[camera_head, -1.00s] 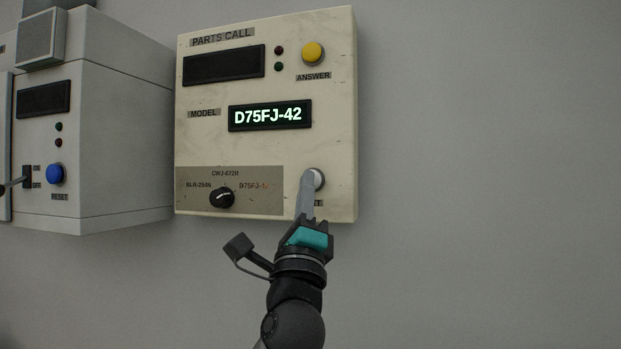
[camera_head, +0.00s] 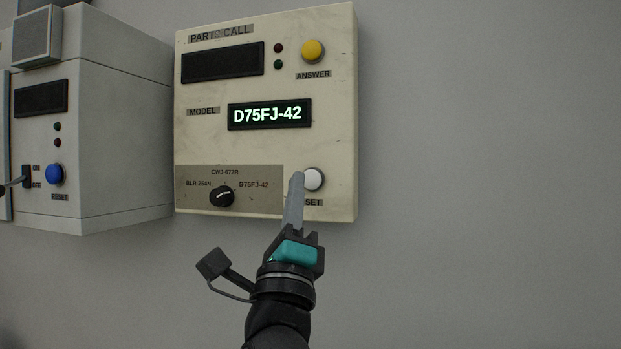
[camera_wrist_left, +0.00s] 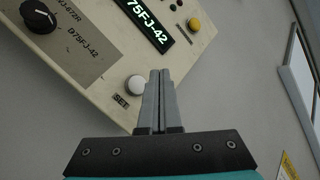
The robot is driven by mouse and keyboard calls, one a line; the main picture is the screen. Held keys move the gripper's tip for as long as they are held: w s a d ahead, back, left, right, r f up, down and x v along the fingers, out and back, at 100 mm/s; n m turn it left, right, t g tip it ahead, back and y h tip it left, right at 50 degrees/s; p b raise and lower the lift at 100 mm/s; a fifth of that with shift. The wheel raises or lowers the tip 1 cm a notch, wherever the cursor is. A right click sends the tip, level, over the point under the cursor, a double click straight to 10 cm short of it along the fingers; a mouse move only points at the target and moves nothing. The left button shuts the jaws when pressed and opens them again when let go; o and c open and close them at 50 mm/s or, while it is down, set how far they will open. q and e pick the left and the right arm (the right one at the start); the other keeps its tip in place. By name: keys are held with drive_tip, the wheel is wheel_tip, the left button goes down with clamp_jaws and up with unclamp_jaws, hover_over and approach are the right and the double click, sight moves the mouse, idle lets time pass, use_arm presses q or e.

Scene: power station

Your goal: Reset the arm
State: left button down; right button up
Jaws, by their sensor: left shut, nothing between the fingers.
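My left gripper (camera_head: 296,182) is shut and empty in front of the lower right part of the cream parts call panel (camera_head: 332,110). Its fingertips lie just left of the white button (camera_head: 314,180) in the head view, and partly cover its label, of which "SET" shows. In the left wrist view the closed fingers (camera_wrist_left: 160,75) point at the panel, with the white button (camera_wrist_left: 136,85) to their left, apart from them. The model display (camera_head: 270,114) reads D75FJ-42. The black selector knob (camera_head: 222,196) is on the lower left plate. My right gripper is not in view.
A yellow ANSWER button (camera_head: 313,51) is at the panel's upper right. A grey box (camera_head: 110,130) with a blue RESET button (camera_head: 56,174) and an on/off switch (camera_head: 27,176) stands to the left. The wall on the right is bare in the head view.

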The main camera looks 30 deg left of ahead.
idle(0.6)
